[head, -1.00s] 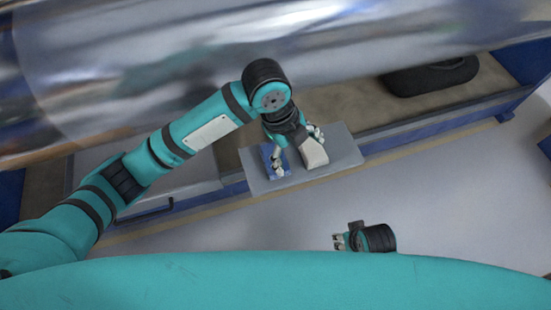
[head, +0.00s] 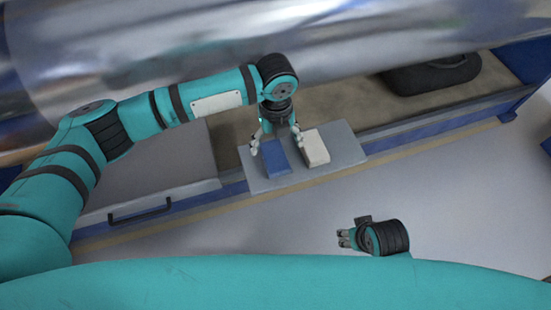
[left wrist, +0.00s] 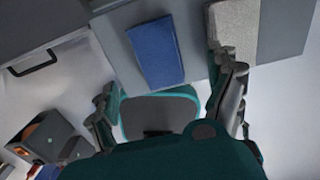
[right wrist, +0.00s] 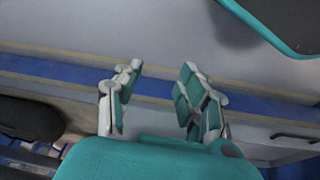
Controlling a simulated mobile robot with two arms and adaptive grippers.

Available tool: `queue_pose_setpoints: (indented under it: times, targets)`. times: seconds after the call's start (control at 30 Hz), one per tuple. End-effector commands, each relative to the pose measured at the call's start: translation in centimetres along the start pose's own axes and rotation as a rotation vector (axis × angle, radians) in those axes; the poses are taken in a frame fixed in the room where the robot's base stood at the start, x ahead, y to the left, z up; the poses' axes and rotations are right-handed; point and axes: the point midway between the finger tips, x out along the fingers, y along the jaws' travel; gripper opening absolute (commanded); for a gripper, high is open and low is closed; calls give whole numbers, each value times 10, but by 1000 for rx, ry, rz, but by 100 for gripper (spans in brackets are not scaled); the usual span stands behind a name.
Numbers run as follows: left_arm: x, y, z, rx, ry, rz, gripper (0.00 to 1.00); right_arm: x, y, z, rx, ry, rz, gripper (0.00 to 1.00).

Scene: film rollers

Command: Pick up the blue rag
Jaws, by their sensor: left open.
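The blue rag (head: 277,158) is a folded rectangle lying flat on a grey tray (head: 262,185), left of a pale beige rag (head: 315,148). My left gripper (head: 276,142) is open at the far end of the blue rag, its fingers apart to either side; its height above the rag is hard to judge. In the left wrist view the blue rag (left wrist: 156,52) lies between and beyond the open fingers (left wrist: 170,85), and the right finger overlaps the beige rag (left wrist: 232,30). My right gripper (head: 344,238) is open and empty, away from the tray; its fingers (right wrist: 160,82) are spread in the right wrist view.
A large shiny film roller (head: 200,60) lies behind the tray. A dark bag-like object (head: 432,75) is at the back right. A grey panel with a black handle (head: 140,209) is left of the tray. The floor at right is clear.

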Motion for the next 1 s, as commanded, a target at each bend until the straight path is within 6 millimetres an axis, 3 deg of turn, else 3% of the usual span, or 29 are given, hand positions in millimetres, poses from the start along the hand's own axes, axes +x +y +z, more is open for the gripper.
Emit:
queue_pose_setpoints:
  times: [0.27,0.6,0.93,1.0]
  targets:
    - [21,0,0,0,0,-1,89,-18,1,-3,1,9,2,40]
    - [63,0,3,-2,-1,-2,89,-65,2,-6,4,35,6,40]
    - [68,0,3,-1,-2,-3,89,-74,3,-5,4,36,7,40]
    - [68,0,3,-1,-2,-3,82,-73,3,-5,4,36,7,40]
